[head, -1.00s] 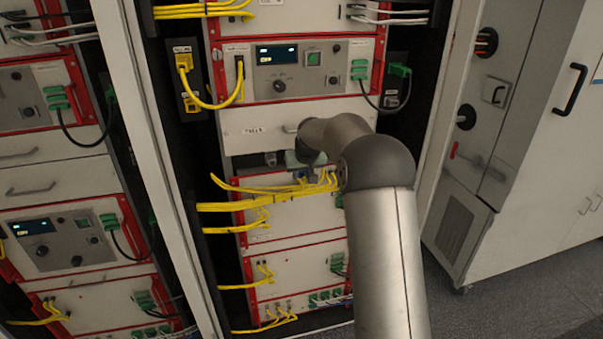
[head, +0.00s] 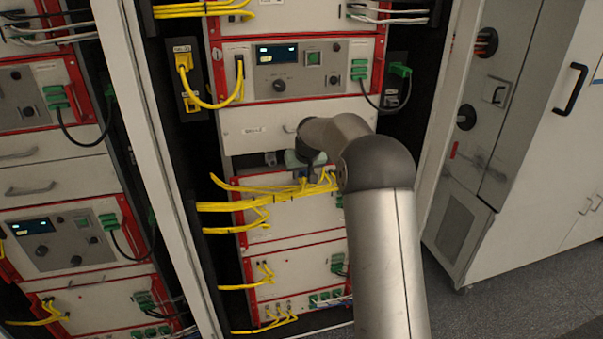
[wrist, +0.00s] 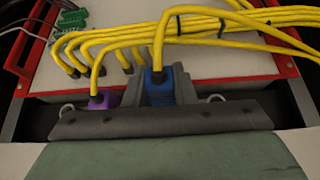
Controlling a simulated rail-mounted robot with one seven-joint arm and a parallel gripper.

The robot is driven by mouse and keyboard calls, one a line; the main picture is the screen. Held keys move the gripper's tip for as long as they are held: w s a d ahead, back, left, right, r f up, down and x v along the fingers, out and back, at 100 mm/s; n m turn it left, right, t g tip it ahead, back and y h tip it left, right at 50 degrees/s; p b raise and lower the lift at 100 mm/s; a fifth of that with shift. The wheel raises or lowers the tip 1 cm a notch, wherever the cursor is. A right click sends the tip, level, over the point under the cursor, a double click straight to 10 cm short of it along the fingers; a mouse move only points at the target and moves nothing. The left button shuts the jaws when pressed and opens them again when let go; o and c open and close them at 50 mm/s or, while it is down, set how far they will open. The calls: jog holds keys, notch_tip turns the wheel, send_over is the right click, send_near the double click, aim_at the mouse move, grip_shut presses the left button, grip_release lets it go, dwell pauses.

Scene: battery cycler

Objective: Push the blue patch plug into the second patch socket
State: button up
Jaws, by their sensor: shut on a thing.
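The blue patch plug (wrist: 158,88), on a yellow cable, sits between the two fingers of my gripper (wrist: 158,92) in the wrist view. The fingers are shut on its sides. The plug's front end faces the pale panel (wrist: 220,65). I cannot tell how far it is in a socket, and the second patch socket is not clearly visible.
A purple plug (wrist: 103,101) is left of my gripper. Several yellow cables (wrist: 205,22) with dark plugs cross the panel close to the fingers. A green connector (wrist: 72,18) sits at the panel's upper left. A drawer (head: 265,127) is just above my gripper in the head view.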

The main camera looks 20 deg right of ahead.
jog(key=shift+w+p, duration=1.4)
jog(key=shift+w, duration=0.6)
dwell(2.2)
jog(key=o, duration=0.8)
jog(key=shift+o, duration=0.2)
jog(key=shift+s+r, duration=0.1)
jog(key=b+v, duration=0.4)
jog(key=v, duration=1.3)
jog(key=s+a+f+g, duration=0.1)
jog(key=s+f, duration=0.4)
jog(key=s, duration=0.9)
jog(key=s+a+f+g, duration=0.2)
jog(key=s+a+f, duration=0.2)
jog(key=s, duration=1.1)
jog(key=s+a+f+g, duration=0.2)
jog(key=s+f, duration=0.5)
jog(key=s, duration=0.8)
jog(key=shift+a, duration=0.3)
